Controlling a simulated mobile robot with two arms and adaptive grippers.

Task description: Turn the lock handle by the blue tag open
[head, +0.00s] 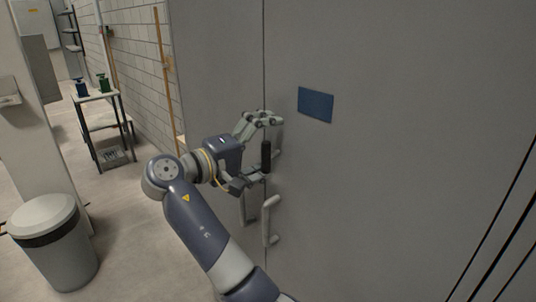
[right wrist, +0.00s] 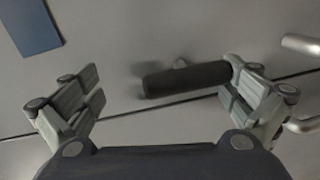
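The blue tag (head: 316,104) is a flat rectangle on the grey door, right of the seam; it also shows at the upper left of the right wrist view (right wrist: 32,24). The lock handle (head: 266,156) is a black bar, upright beside the seam below and left of the tag. In the right wrist view the handle (right wrist: 187,79) lies across the space between my fingers, its right end close to the right finger. My right gripper (head: 266,149) is open, with one finger above the handle and one near its lower end. Contact cannot be told. My left gripper is out of view.
Two light grey pull handles (head: 267,222) stick out below the lock handle, one on each side of the seam. A lidded bin (head: 62,262) stands at the lower left. A small table (head: 97,96) with blue and green bottles stands further back. The floor between is clear.

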